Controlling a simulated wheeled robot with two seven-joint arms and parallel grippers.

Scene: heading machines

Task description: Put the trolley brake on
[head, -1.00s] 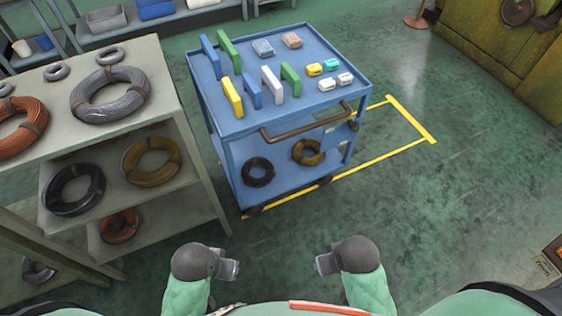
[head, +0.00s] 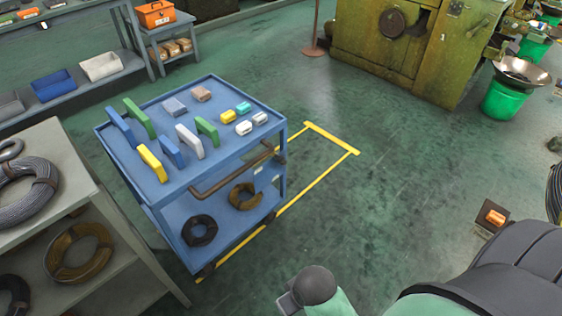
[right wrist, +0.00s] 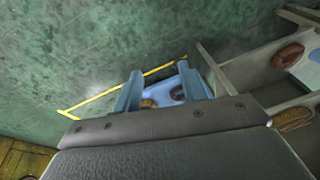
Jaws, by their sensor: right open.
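The blue trolley (head: 184,196) stands at the left of the head view, partly within yellow floor lines. Its brown push handle (head: 232,171) faces my side. Dark casters (head: 207,270) show at its base; I cannot make out a brake pedal or its position. Part of the trolley also shows in the right wrist view (right wrist: 165,88), between the fingers. My right gripper (head: 290,302) is low at the bottom of the head view, apart from the trolley. In the right wrist view it (right wrist: 161,84) is open and empty. My left gripper is out of view.
A grey shelf (head: 105,215) with wire coils stands close at the trolley's left. Colored blocks lie on the trolley top, coils on its lower shelf. A green machine (head: 410,60) and green bucket (head: 507,100) are at the back right. The floor (head: 400,160) right of the trolley is clear.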

